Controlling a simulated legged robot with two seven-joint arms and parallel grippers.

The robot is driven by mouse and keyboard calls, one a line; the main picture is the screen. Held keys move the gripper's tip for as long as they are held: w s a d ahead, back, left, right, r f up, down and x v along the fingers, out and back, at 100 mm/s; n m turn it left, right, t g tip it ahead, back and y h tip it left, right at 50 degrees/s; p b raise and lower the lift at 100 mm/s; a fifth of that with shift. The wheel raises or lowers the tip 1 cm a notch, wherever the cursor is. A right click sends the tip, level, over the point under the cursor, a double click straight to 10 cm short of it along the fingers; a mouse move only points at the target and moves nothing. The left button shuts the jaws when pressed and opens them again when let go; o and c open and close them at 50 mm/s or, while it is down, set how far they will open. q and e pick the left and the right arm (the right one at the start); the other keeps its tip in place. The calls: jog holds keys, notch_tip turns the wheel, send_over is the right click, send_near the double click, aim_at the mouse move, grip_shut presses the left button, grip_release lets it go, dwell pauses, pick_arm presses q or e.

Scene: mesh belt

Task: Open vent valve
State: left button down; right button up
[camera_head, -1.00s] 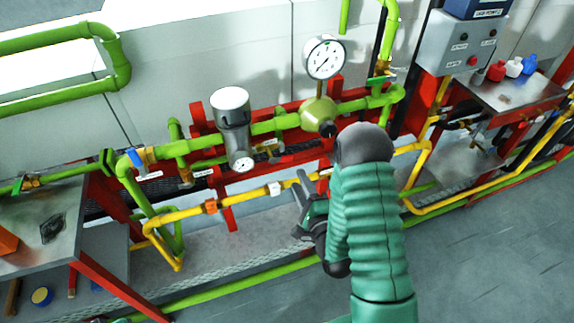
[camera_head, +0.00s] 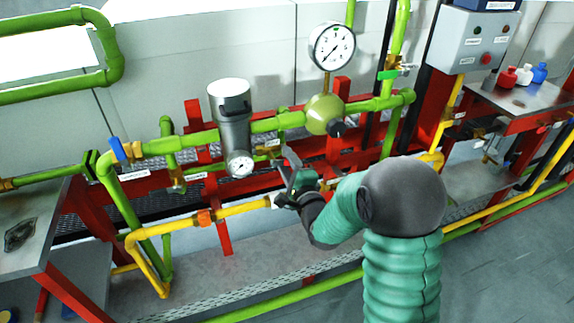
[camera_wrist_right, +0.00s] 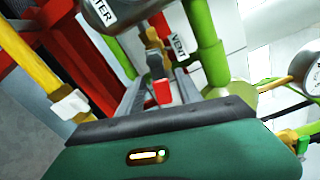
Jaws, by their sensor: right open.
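The vent valve is a small brass fitting (camera_wrist_right: 153,52) beside a white VENT label (camera_wrist_right: 178,46) in the right wrist view. A red tab (camera_wrist_right: 162,92), apparently its handle, appears between my two fingers there. In the head view the brass fitting and label (camera_head: 268,147) sit on the red rack, right of the grey filter housing (camera_head: 233,122). My right gripper (camera_head: 284,178) is open just below and in front of them. Whether a finger touches the red tab cannot be told. My left gripper is out of view.
Green pipe with a round regulator (camera_head: 323,114) and pressure gauge (camera_head: 332,47) runs above my right gripper. A yellow pipe (camera_head: 180,223) with an orange-handled valve passes close to its left. A blue-handled valve (camera_head: 122,150) is farther left; a metal table (camera_head: 30,228) stands at left.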

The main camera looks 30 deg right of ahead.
jog(key=shift+r, duration=0.1)
jog(key=shift+d, duration=0.15)
jog(key=c, duration=0.5)
grip_shut()
jog(key=shift+r+n, duration=0.25)
jog(key=shift+n, duration=1.35)
jog(key=shift+o, duration=1.1)
grip_release()
jog(key=shift+o, duration=1.4)
jog(key=shift+r, duration=0.1)
